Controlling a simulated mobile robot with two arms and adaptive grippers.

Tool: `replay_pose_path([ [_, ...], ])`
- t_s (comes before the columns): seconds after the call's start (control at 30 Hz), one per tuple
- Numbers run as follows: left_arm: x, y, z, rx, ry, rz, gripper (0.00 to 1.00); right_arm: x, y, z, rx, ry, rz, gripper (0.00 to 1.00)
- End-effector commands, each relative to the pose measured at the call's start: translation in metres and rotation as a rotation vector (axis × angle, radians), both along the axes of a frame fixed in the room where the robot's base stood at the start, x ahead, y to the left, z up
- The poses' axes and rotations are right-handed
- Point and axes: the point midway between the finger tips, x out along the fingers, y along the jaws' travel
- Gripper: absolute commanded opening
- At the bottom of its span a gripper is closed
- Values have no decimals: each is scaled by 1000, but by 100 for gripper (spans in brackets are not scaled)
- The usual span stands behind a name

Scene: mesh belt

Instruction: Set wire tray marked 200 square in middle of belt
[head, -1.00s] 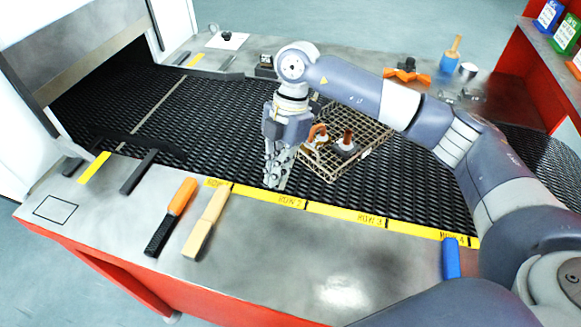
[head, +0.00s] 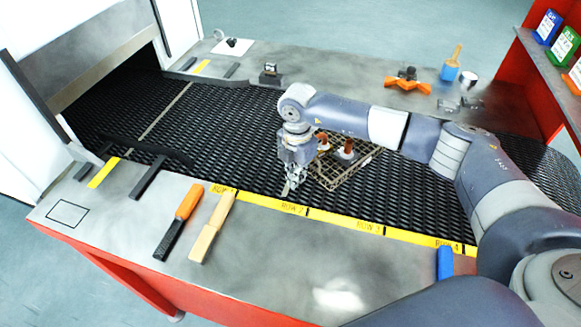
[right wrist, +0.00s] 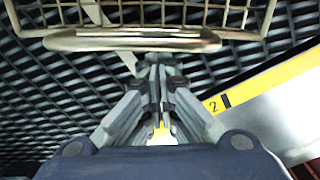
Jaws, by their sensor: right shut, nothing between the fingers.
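The wire tray (head: 331,187) sits on the black mesh belt (head: 228,120), behind the yellow strip between the ROW 2 and ROW 3 labels. It is turned at an angle and holds a few brown and grey parts; no 200 mark is readable. My right gripper (head: 292,188) points down at the tray's left side, with shut, empty fingers. In the right wrist view, the tray's thick rim bar (right wrist: 130,40) lies just beyond the fingertips (right wrist: 157,68). I cannot tell whether they touch. My left gripper is not in view.
An orange-handled brush (head: 178,220) and a wooden block tool (head: 212,226) lie on the front ledge, with a blue item (head: 445,263) further right. An orange clamp (head: 408,86) and a blue cup (head: 449,71) stand on the back ledge. Belt left of the tray is clear.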

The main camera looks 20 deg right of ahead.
Motion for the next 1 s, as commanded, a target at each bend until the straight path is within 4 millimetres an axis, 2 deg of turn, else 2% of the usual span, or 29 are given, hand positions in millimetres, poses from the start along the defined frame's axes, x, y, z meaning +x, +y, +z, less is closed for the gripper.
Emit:
replay_pose_path([
  [0.03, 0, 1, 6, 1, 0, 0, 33, 2, -5, 2, 1, 3, -1, 0],
  [0.2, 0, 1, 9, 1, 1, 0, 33, 6, -14, 0, 2, 2, 2, 0],
  [0.53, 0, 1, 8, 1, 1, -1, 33, 7, -15, -1, 3, 1, 3, 0],
  [0.77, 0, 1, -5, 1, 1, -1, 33, 15, -31, -4, 1, 0, -1, 0],
  [1.0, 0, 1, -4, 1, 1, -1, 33, 16, -33, 0, 2, 1, 1, 0],
])
